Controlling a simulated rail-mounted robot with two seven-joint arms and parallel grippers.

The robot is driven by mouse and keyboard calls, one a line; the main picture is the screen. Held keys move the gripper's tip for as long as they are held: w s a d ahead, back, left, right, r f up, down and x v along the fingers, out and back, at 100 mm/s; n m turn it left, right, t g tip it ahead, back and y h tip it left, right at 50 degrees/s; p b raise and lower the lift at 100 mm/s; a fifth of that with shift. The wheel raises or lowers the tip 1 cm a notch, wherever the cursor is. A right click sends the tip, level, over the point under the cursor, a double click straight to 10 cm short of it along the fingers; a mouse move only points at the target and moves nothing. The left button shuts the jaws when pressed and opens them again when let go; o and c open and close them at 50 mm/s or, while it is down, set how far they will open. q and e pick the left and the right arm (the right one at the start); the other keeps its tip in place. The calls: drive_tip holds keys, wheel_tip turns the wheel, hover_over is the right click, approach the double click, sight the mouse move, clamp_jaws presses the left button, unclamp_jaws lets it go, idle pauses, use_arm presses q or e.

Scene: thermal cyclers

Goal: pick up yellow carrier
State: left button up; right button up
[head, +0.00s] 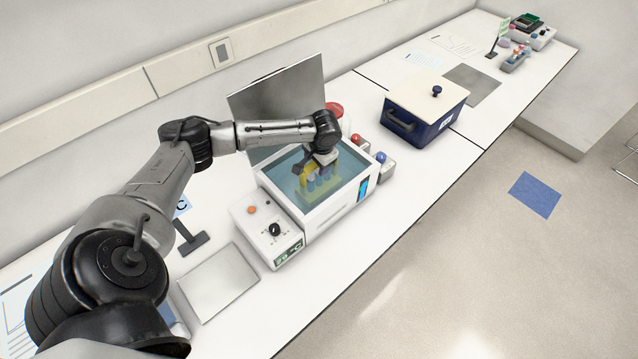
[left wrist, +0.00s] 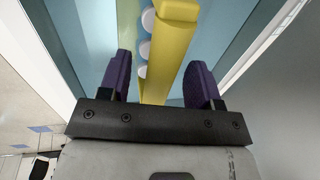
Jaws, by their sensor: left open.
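The yellow carrier (head: 306,181) stands in the water bath (head: 337,213) in the head view, with several blue-looking tubes along it. In the left wrist view the yellow carrier (left wrist: 176,45) shows as a yellow bar with several white round caps (left wrist: 147,20) beside it. My left gripper (head: 320,160) is over the bath, directly above the carrier. In the left wrist view its two purple fingers (left wrist: 161,80) are open, one on each side of the yellow bar, with gaps visible. The lower part of the carrier is partly hidden. My right gripper is not in view.
The bath's raised metal lid (head: 277,98) stands behind it. A control box (head: 268,235) with a knob adjoins its left side. A blue box with a white lid (head: 424,105) stands to the right. Flat grey plates (head: 218,282) lie on the white bench.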

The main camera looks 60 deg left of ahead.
use_arm(q)
drive_tip(key=shift+a+f, duration=0.1)
drive_tip(key=shift+f, duration=0.25)
clamp_jaws()
idle(0.3)
